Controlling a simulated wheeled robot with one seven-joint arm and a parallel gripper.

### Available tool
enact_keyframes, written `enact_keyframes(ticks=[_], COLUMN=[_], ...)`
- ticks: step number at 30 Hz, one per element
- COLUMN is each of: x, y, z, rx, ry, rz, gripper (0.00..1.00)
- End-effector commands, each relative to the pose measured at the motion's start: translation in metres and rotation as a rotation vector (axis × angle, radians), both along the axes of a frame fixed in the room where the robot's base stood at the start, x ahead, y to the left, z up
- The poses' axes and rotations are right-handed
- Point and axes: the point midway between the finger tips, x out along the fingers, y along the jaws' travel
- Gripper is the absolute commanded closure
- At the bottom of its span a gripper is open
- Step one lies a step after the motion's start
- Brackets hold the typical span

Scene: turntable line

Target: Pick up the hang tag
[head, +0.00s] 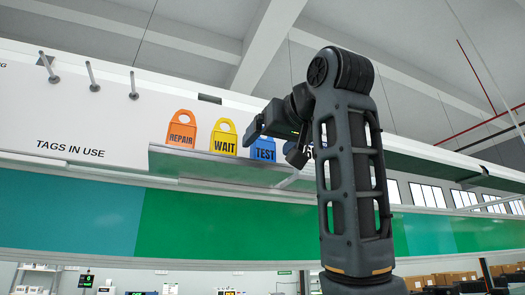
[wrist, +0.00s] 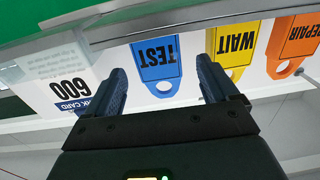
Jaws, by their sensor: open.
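Three hang tags stand in a row on a narrow shelf (head: 215,165): orange REPAIR (head: 181,135), yellow WAIT (head: 223,140) and blue TEST (head: 263,150). My gripper (head: 276,142) is in front of the TEST tag and partly covers it in the head view. In the wrist view, where the tags appear upside down, TEST (wrist: 157,62) lies between the two open fingers of my gripper (wrist: 160,72). I cannot tell how far the fingertips are from it. WAIT (wrist: 232,52) is just past the right finger, and REPAIR (wrist: 292,45) is farther right.
A white card marked 600 (wrist: 68,88) stands beside the left finger in the wrist view. In the head view, several pegs (head: 92,76) stick out of the white panel above "TAGS IN USE" (head: 70,149), at left. They look empty. The shelf edge runs below the tags.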

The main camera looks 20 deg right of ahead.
Motion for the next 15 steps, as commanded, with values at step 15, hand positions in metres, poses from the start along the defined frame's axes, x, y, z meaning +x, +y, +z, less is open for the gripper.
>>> enact_keyframes(ticks=[15], x=[0.043], y=[0.000], z=[-0.003], rx=[0.000], ry=[0.001], rz=[0.000], gripper=[0.13])
